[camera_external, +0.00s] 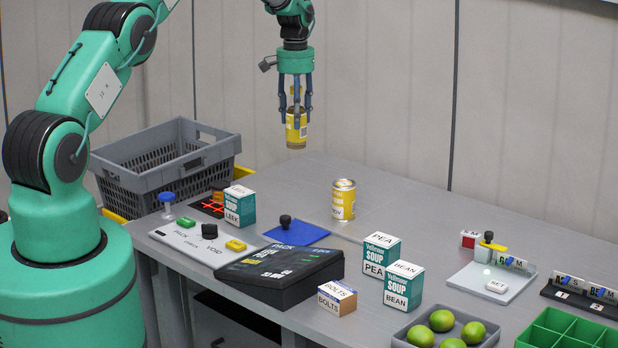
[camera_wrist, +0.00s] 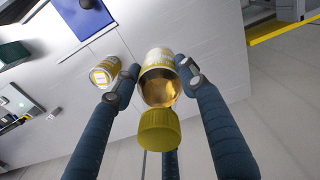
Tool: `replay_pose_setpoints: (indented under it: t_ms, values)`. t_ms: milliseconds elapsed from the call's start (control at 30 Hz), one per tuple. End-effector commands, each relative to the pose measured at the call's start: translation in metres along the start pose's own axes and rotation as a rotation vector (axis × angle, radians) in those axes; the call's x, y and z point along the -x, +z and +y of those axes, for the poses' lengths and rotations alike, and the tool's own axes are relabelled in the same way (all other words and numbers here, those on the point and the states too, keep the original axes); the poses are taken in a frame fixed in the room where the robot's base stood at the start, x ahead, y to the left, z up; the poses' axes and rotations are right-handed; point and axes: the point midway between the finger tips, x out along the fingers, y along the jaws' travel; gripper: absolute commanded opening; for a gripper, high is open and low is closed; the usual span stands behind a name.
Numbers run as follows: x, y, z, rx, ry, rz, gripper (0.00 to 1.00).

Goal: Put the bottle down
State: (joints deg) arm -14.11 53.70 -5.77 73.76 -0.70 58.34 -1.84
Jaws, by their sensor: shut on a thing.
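My gripper (camera_external: 295,108) is shut on a bottle (camera_external: 296,136) with a yellow-and-white label. It holds the bottle roughly upright in the air, above the back part of the table. In the wrist view the bottle (camera_wrist: 159,88) lies between my dark blue fingers, its yellow cap (camera_wrist: 158,131) towards the camera. A clear gap shows between the bottle's base and the grey table (camera_external: 400,217). The fingers hide part of the bottle's sides.
A yellow can (camera_external: 343,200) stands on the table, right of and below the held bottle in the picture; it also shows in the wrist view (camera_wrist: 105,71). A blue mat (camera_external: 309,231), soup boxes (camera_external: 381,259) and a black console (camera_external: 282,285) lie nearer. A grey crate (camera_external: 148,172) stands left. The table's back is mostly clear.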

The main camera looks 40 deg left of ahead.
Motion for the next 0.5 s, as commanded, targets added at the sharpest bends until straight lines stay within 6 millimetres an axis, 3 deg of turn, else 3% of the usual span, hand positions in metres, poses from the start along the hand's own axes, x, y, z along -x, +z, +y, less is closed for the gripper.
replay_pose_setpoints:
  t_ms: [167, 500]
  values:
    - [0.002, -0.003, -0.034, 0.032, 0.000, 0.002, 0.03]
    - [-0.043, -0.003, -0.032, 0.029, 0.000, 0.002, 0.03]
